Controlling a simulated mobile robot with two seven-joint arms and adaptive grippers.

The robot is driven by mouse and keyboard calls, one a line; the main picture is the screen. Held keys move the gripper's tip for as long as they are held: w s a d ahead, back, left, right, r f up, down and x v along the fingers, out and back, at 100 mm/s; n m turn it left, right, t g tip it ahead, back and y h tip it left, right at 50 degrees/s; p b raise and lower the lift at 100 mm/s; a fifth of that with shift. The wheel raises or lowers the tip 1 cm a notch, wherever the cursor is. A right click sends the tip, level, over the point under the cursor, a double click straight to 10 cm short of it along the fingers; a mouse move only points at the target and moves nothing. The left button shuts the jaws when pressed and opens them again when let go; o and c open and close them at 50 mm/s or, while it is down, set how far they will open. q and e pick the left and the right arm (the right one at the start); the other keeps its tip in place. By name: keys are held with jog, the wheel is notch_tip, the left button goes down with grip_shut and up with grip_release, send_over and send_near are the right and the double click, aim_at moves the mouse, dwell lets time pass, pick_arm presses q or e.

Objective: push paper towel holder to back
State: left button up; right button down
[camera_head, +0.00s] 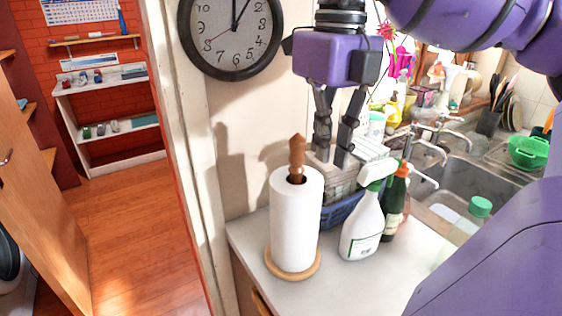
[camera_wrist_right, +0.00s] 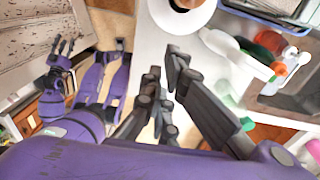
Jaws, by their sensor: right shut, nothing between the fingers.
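The paper towel holder (camera_head: 296,222) stands upright near the left end of the white counter, with a white roll, a round wooden base and a brown wooden knob. Its top is cut off at the upper edge of the right wrist view (camera_wrist_right: 186,14). My right gripper (camera_head: 332,157) points down just right of the knob, shut and empty, apart from the roll as far as I can tell. Its dark fingers also show in the right wrist view (camera_wrist_right: 163,62). My left gripper (camera_wrist_right: 62,47) shows small at the left of that view, fingers spread and empty, away from the holder.
Right of the holder, a white spray bottle (camera_head: 363,225), a dark green bottle (camera_head: 395,205) and a blue basket (camera_head: 343,209) crowd the counter (camera_head: 350,284). A sink (camera_head: 465,185) lies further right. A wall with a clock (camera_head: 232,32) stands behind the holder.

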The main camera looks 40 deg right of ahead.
aim_at(292, 164)
pick_arm(q)
jog(key=shift+s+f+b, duration=0.25)
jog(key=shift+f+b, duration=0.75)
jog(key=shift+b, duration=0.15)
pick_arm(e)
jog(key=w+d+f, duration=0.1)
jog(key=w+f, duration=0.2)
jog(key=f, duration=0.6)
jog(key=w+b, duration=0.1)
jog(key=w+f+b, duration=0.1)
jog(key=b, duration=0.1)
jog(key=w+b, duration=0.1)
jog(key=b, duration=0.1)
jog(key=shift+d+f, duration=0.15)
jog(key=shift+d, duration=0.15)
jog(key=w+b, duration=0.3)
jog(key=shift+d+r, duration=0.15)
jog(key=shift+r, duration=0.15)
jog(key=shift+w+r+b, duration=0.2)
jog(key=shift+w+b, duration=0.15)
pick_arm(q)
notch_tip(292, 164, down, 8)
jog(key=s, duration=0.2)
jog(key=shift+s+d+f+g, duration=0.2)
jog(key=shift+d+f+g, duration=0.05)
jog(key=shift+d+g, duration=0.15)
pick_arm(e)
jog(key=shift+r, duration=0.1)
pick_arm(q)
jog(key=shift+s, duration=0.1)
